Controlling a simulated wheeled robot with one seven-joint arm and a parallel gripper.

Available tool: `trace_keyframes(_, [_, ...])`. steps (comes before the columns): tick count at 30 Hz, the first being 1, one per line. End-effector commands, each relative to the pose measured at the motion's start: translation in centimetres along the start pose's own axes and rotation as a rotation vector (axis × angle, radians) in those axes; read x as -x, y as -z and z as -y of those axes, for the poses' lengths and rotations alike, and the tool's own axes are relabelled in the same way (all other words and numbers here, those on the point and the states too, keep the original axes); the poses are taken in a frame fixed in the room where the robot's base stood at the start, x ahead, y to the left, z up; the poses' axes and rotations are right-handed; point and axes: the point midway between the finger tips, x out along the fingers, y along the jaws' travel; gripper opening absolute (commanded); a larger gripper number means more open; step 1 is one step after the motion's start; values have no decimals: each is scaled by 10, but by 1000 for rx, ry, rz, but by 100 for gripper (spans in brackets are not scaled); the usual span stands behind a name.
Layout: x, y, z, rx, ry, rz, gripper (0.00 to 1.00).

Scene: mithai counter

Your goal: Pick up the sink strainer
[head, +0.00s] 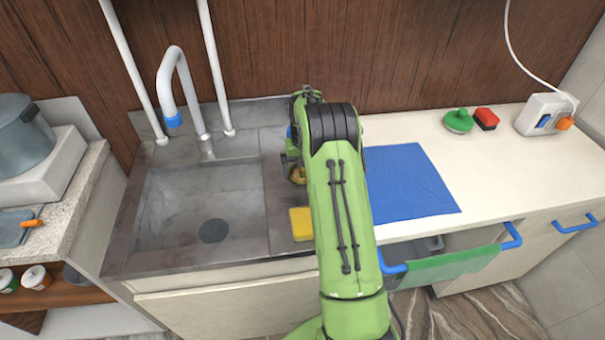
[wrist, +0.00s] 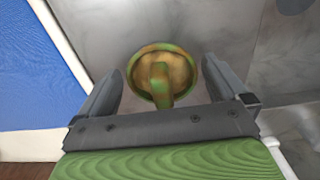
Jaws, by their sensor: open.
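The sink strainer (wrist: 160,75) is a round, brass-coloured piece with greenish patches and a knob or stem pointing toward the wrist camera. It sits on the grey metal drainboard just right of the sink basin. In the head view, a small brass part of the strainer (head: 298,174) shows beside my arm, which hides the rest. My gripper (wrist: 163,66) is open, with one finger on each side of the strainer in the wrist view. Gaps show between the fingers and its rim, so it is not gripped. In the head view the fingers are mostly hidden by my arm.
The sink basin (head: 170,217) lies to the left, with a tap (head: 178,90) behind it. A yellow sponge (head: 301,224) lies just in front of the strainer. A blue cloth (head: 405,183) lies to the right. A green cloth (head: 455,268) hangs on a blue handle below.

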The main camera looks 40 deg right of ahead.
Motion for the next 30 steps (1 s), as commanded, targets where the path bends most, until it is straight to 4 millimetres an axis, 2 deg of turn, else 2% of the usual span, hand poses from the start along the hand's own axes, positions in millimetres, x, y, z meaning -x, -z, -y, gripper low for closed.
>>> trace_keyframes(2, [-7,0,0,0,0,-1,100])
trace_keyframes(8, [-7,0,0,-1,0,-2,100])
trace_keyframes(15, [-6,0,0,-1,-1,-2,64])
trace_keyframes(22, [-5,0,0,-1,-1,-2,64])
trace_keyframes(26, [15,1,0,-1,-1,-6,64])
trace_keyframes(30, [53,1,0,-1,-1,-7,64])
